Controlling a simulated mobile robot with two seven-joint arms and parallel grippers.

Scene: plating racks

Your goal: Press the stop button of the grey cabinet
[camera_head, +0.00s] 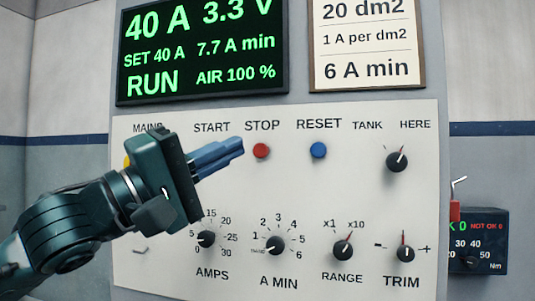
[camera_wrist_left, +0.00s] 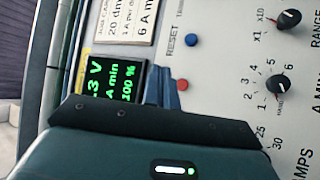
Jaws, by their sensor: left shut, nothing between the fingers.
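The grey cabinet has a pale control panel (camera_head: 350,200). The red stop button (camera_head: 261,150) sits under the STOP label, and it also shows in the left wrist view (camera_wrist_left: 183,85). My left gripper (camera_head: 238,146) is shut and empty, its blue fingers just left of the red button in the head view. The fingertips (camera_wrist_left: 166,90) are beside the button in the wrist view too. I cannot tell how far they stand off the panel. The START button is hidden behind my gripper. The screen (camera_head: 200,50) above reads RUN, 40 A and 3.3 V. My right gripper is not in view.
The blue reset button (camera_head: 318,150) is right of the red one. Several black knobs stick out, such as the tank knob (camera_head: 397,161) and the A MIN knob (camera_head: 275,245). A framed card (camera_head: 367,45) hangs above. A dark meter box (camera_head: 478,240) is right of the cabinet.

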